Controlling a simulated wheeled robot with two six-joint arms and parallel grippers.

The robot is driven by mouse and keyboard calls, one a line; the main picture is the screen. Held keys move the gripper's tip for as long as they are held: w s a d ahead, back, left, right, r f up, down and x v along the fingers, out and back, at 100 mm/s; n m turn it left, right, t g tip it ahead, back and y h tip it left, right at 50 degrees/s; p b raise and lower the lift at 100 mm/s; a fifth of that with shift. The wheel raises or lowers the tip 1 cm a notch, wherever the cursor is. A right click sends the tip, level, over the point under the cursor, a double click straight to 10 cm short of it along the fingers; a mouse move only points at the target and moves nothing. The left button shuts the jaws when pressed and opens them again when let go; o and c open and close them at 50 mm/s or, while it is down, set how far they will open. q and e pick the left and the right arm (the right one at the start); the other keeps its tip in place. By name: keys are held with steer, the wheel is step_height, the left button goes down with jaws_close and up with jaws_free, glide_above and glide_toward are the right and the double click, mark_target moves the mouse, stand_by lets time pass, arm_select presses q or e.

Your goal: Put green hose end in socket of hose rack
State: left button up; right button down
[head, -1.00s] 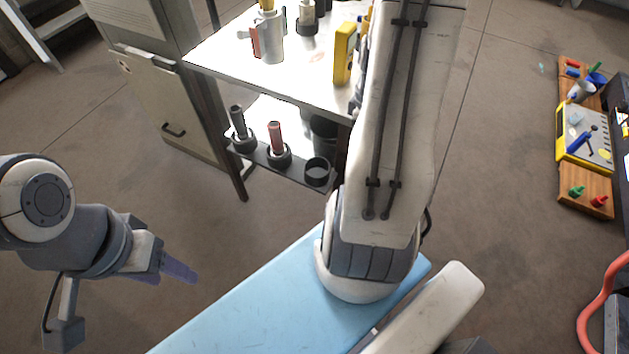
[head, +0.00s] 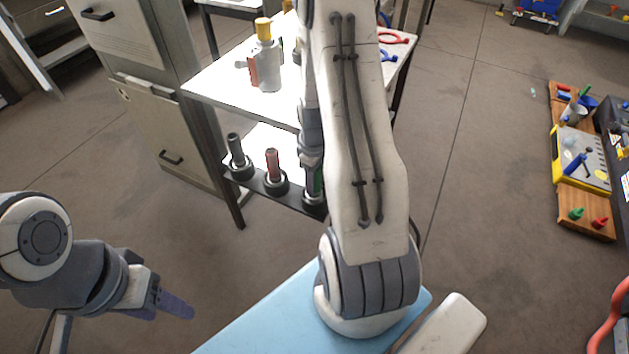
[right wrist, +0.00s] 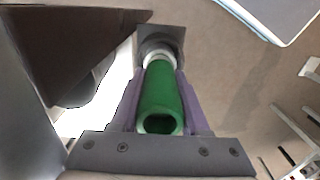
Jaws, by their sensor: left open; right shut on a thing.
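The hose rack (head: 258,184) is a dark low shelf under the white table in the head view. A grey hose end (head: 235,148) stands in its left socket and a red one (head: 272,163) in its middle socket. The right socket (head: 313,200) has the green hose end (head: 318,180) just above or at it, partly hidden by my arm. In the right wrist view, my right gripper (right wrist: 160,78) is shut on the green hose end (right wrist: 160,97). Its pale far tip points at a dark round socket (right wrist: 160,42); I cannot tell whether it is inside. My left gripper (head: 172,304) is open and empty.
The white table (head: 215,85) above the rack holds a grey bottle with a yellow cap (head: 264,60). A grey cabinet (head: 160,130) stands to the left. A wooden board with tools (head: 590,190) lies far right. Floor between is clear.

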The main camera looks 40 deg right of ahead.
steer(key=shift+f, duration=0.25)
steer(key=shift+f, duration=0.2)
steer(key=c, duration=0.7)
jaws_free()
